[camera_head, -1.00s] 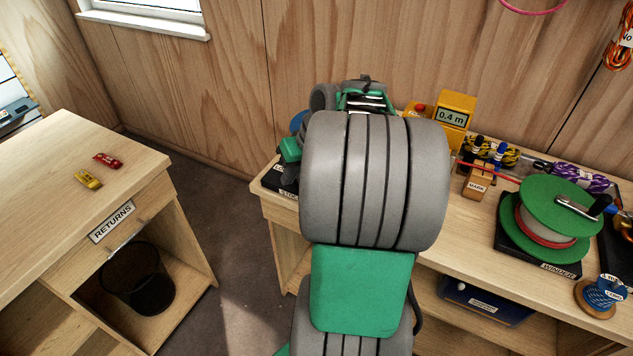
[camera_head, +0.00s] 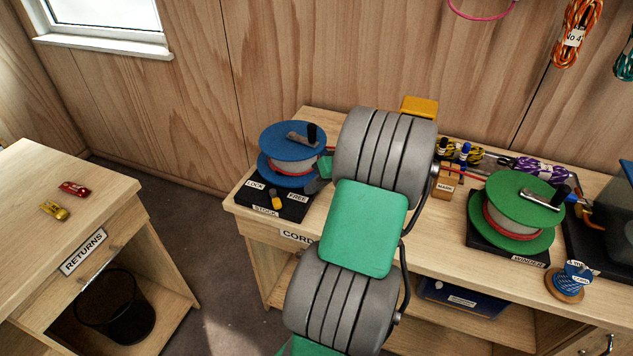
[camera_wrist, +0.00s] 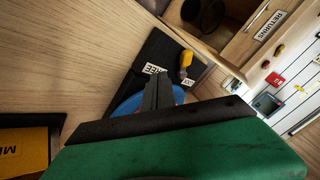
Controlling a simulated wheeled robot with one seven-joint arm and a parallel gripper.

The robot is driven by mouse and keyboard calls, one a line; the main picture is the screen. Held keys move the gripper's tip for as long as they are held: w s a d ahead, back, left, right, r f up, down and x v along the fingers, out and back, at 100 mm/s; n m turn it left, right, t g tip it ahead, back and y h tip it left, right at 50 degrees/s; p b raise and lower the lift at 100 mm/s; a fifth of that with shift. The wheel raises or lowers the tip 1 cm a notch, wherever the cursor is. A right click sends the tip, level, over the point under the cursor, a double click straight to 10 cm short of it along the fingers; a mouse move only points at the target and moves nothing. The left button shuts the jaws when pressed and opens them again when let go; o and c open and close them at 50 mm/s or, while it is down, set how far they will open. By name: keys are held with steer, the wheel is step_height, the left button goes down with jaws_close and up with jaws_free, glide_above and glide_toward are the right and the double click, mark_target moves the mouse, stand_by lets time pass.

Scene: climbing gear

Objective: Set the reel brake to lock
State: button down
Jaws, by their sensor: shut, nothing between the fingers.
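The stock reel (camera_head: 293,148) is a blue spool on a black base (camera_head: 240,200) at the left end of the bench. Its yellow brake lever (camera_head: 277,203) stands on the front of the base, between the LOCK label (camera_head: 255,186) and the FREE label (camera_head: 298,197). I cannot tell its exact setting. In the wrist view the lever (camera_wrist: 186,62) lies just beyond my gripper (camera_wrist: 160,78), with the FREE label (camera_wrist: 154,69) close to the fingertips. My gripper is shut and empty, apart from the lever. In the head view my arm partly hides it.
A green winder reel (camera_head: 515,205) stands to the right on the same bench. A yellow meter (camera_head: 420,107) is behind my arm. The returns desk (camera_head: 75,180) is at the left, with floor between it and the bench.

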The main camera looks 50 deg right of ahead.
mark_target(291, 207)
steer(key=x, duration=0.4)
steer(key=shift+a, duration=0.1)
steer(key=a, duration=0.1)
steer(key=w+a+p, duration=0.2)
steer(key=shift+w+a+f, duration=0.2)
steer(key=shift+a+f, duration=0.05)
steer(key=shift+f, duration=0.05)
steer(key=shift+s, duration=0.1)
